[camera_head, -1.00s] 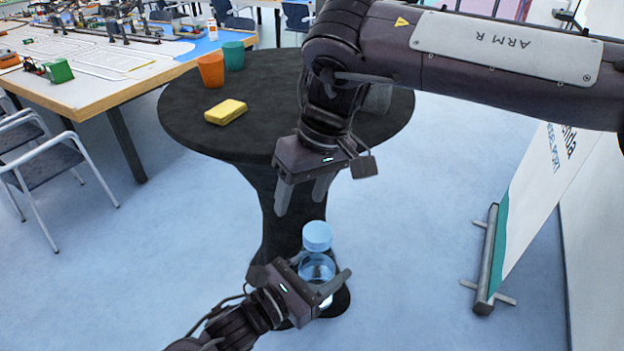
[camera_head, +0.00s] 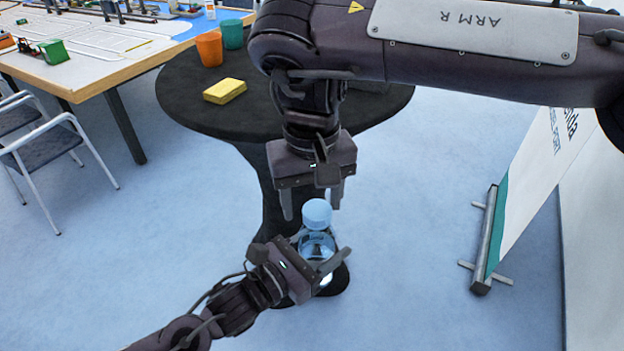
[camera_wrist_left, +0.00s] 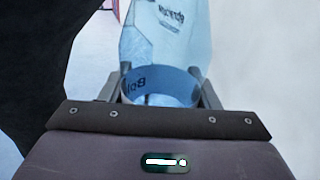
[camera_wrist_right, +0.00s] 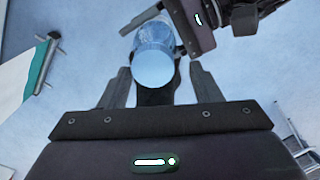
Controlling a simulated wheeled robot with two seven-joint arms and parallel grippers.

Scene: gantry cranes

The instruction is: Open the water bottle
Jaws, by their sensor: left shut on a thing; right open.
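The water bottle (camera_head: 317,244) is clear with a light blue cap (camera_head: 317,212) and stands upright in the air in front of the round table. My left gripper (camera_head: 325,262) is shut on its body; the left wrist view shows the bottle (camera_wrist_left: 165,40) between the fingers. My right gripper (camera_head: 312,205) points down just above the cap, its open fingers spread to either side. In the right wrist view the cap (camera_wrist_right: 154,68) lies between and beyond the fingertips, with no visible contact.
A round black table (camera_head: 185,110) behind holds a yellow sponge (camera_head: 224,91), an orange cup (camera_head: 209,48) and a teal cup (camera_head: 232,34). A model-covered table (camera_head: 90,70) and chairs (camera_head: 50,150) are at left. A banner stand (camera_head: 487,240) is at right.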

